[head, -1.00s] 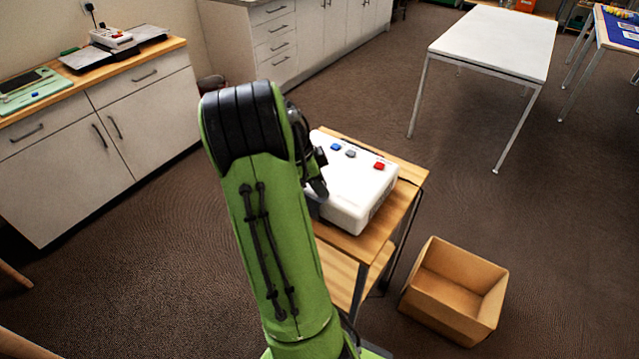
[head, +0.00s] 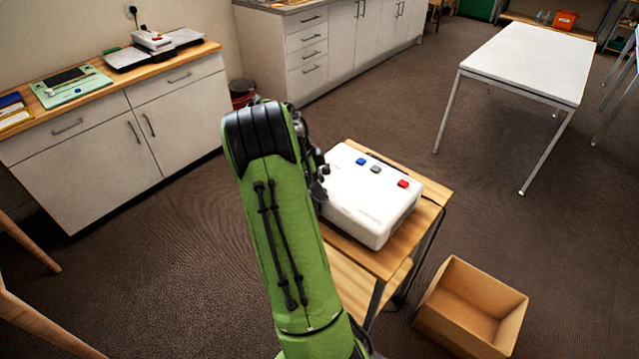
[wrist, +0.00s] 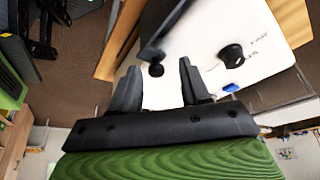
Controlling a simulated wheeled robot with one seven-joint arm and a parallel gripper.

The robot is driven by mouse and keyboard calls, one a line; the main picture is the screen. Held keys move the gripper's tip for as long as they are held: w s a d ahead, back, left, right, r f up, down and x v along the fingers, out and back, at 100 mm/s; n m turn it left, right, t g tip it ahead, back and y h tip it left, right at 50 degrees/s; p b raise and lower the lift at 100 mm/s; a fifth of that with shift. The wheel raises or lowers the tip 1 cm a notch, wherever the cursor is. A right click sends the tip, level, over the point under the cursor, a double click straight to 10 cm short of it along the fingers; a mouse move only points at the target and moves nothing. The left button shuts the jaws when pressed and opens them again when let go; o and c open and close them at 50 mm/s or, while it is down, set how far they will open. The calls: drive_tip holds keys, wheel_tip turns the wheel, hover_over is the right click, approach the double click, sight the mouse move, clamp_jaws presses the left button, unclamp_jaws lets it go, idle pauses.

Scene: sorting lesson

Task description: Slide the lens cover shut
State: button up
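A white box-shaped device (head: 370,208) with blue, grey and red buttons, seemingly the projector, stands on a small wooden cart. In the wrist view, its white body (wrist: 205,35) fills the upper middle. A dark flat piece (wrist: 163,27), which may be the lens cover, runs along its side, with a small black knob (wrist: 156,70) at its near end. My gripper (wrist: 158,72) is open, with one finger on each side of the knob in the picture. I cannot tell whether either touches it. In the head view my arm hides the fingers and the lens side.
The wooden cart (head: 434,197) has a lower shelf. An open cardboard box (head: 470,305) sits on the floor to its right. A white table (head: 525,62) stands behind to the right, and cabinets (head: 110,150) line the left. A round black knob (wrist: 231,55) is on the device.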

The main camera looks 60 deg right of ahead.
drive_tip(key=p+v, duration=0.5)
drive_tip(key=v, duration=1)
drive_tip(key=shift+a+r, duration=0.2)
drive_tip(key=shift+r, duration=0.1)
drive_tip(key=shift+w, duration=0.1)
